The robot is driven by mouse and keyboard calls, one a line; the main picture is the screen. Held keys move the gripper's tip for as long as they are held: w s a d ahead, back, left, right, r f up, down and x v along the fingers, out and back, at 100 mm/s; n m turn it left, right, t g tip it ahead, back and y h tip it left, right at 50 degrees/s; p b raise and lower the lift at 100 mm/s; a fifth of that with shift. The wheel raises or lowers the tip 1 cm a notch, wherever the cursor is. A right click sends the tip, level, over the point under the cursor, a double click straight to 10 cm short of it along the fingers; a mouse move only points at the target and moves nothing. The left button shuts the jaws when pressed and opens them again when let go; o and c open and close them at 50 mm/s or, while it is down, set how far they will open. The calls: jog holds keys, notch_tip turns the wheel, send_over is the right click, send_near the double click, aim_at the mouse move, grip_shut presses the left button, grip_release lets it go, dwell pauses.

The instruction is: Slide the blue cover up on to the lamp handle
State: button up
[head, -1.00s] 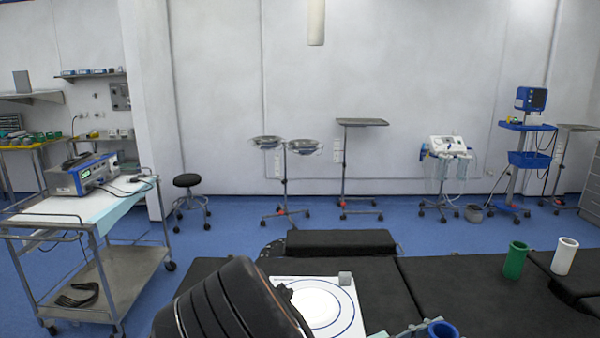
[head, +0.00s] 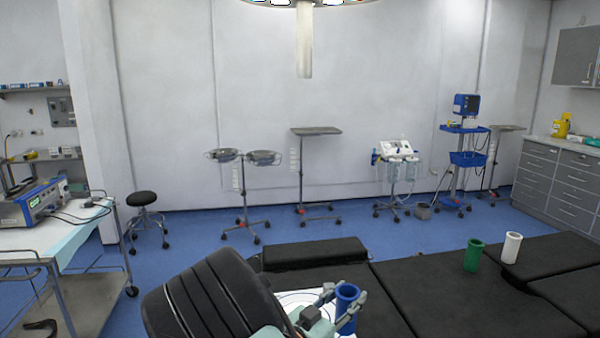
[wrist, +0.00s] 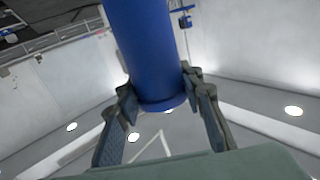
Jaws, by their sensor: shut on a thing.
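The blue cover (head: 346,305) is a tube, held upright at the end of my arm above the table in the head view. My gripper (head: 356,298) is shut on it, with a finger at each side. In the wrist view the blue cover (wrist: 145,50) fills the upper middle, and my gripper's fingers (wrist: 158,100) are against its lower end. The lamp handle (head: 304,40) is a pale cylinder hanging under the lamp head (head: 300,3) at the top of the head view. The cover is well below it and apart from it.
A green cup (head: 473,255) and a white cup (head: 511,247) stand on the black operating table (head: 430,290). A white panel with a round mark lies partly hidden behind my arm. The space between table and lamp is clear.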

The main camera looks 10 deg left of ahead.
aim_at(302, 42)
jog(key=w+a+r+n+t+y+p, duration=0.1)
jog(key=w+a+r+n+y+p, duration=0.1)
jog(key=r, duration=1.1)
jog(key=w+a+r+n+t+y+p, duration=0.1)
jog(key=w+a+r+y+p, duration=0.3)
jog(key=r, duration=1)
jog(key=w+a+r+n+t+y+p, duration=0.1)
jog(key=w+a+r, duration=0.4)
jog(key=r, duration=0.8)
jog(key=shift+a+r+n+y+p, duration=0.25)
jog(key=shift+a+n+y+p, duration=0.1)
jog(key=shift+n+y+p, duration=0.7)
jog(key=shift+r, duration=0.1)
notch_tip(302, 42, up, 6)
jog(key=p, duration=0.6)
jog(key=shift+r, duration=5.05)
